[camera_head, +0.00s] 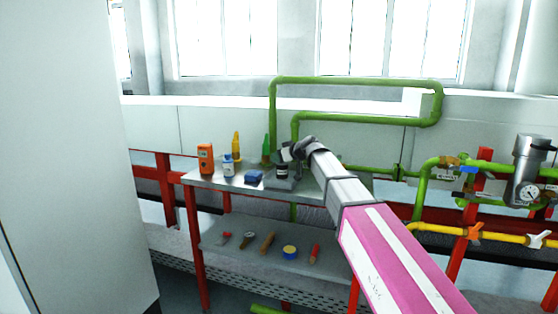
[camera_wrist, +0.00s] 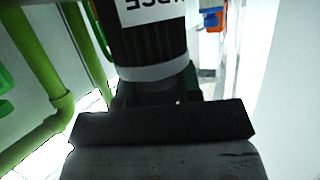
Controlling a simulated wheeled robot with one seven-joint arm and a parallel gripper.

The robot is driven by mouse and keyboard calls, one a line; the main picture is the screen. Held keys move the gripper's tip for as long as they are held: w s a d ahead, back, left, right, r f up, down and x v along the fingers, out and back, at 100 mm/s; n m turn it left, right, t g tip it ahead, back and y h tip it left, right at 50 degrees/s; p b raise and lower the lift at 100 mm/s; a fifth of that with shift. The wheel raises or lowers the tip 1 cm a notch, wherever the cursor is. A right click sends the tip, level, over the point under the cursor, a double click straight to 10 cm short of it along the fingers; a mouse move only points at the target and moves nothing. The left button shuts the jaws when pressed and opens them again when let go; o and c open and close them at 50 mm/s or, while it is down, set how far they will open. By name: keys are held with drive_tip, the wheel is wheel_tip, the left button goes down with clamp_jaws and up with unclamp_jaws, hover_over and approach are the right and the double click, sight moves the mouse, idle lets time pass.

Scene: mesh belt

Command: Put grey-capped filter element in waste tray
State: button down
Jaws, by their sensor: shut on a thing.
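My gripper (camera_head: 290,154) is above the right part of the trolley's top shelf, shut on a dark filter element (camera_head: 282,171). In the wrist view the filter element (camera_wrist: 150,42) is a dark ribbed cylinder with a white label and a grey end cap, close against my gripper (camera_wrist: 156,94). Its far end is outside the wrist view. A low grey shape (camera_head: 283,185), perhaps the waste tray, lies beneath the element on the shelf. I cannot tell whether the element touches it.
On the red-framed trolley's top shelf (camera_head: 225,180) stand an orange device (camera_head: 205,159), a white-and-blue bottle (camera_head: 228,165), yellow (camera_head: 236,147) and green bottles (camera_head: 266,149), and a blue box (camera_head: 254,177). Tools lie on the lower shelf. Green pipes (camera_head: 355,80) rise behind.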

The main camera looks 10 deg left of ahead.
drive_tip(key=shift+f, duration=0.55)
drive_tip(key=shift+f, duration=0.1)
drive_tip(key=c, duration=0.8)
unclamp_jaws()
drive_tip(key=v, duration=1.2)
